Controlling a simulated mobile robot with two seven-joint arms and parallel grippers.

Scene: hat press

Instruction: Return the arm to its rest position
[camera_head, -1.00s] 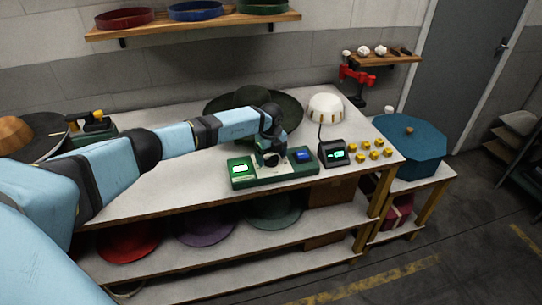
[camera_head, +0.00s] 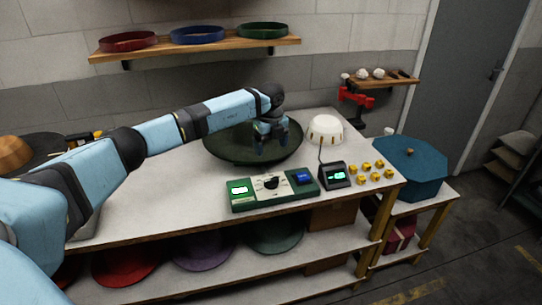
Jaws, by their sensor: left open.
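My left arm comes in from the left, and its gripper (camera_head: 270,153) hangs fingers down above the near part of the dark green hat (camera_head: 222,150) on the bench. The gripper is open and holds nothing that I can see. It is raised behind the green control panel (camera_head: 272,190), apart from it. The panel shows a lit display, a black dial and a blue button. The arm hides part of the hat. My right gripper is not in view.
A white dome device (camera_head: 326,130), a small black display box (camera_head: 335,175) and several yellow knobs (camera_head: 366,166) stand on the right of the bench (camera_head: 150,195). A blue octagonal box (camera_head: 412,170) stands further right. A wooden shelf (camera_head: 195,49) with bands hangs above.

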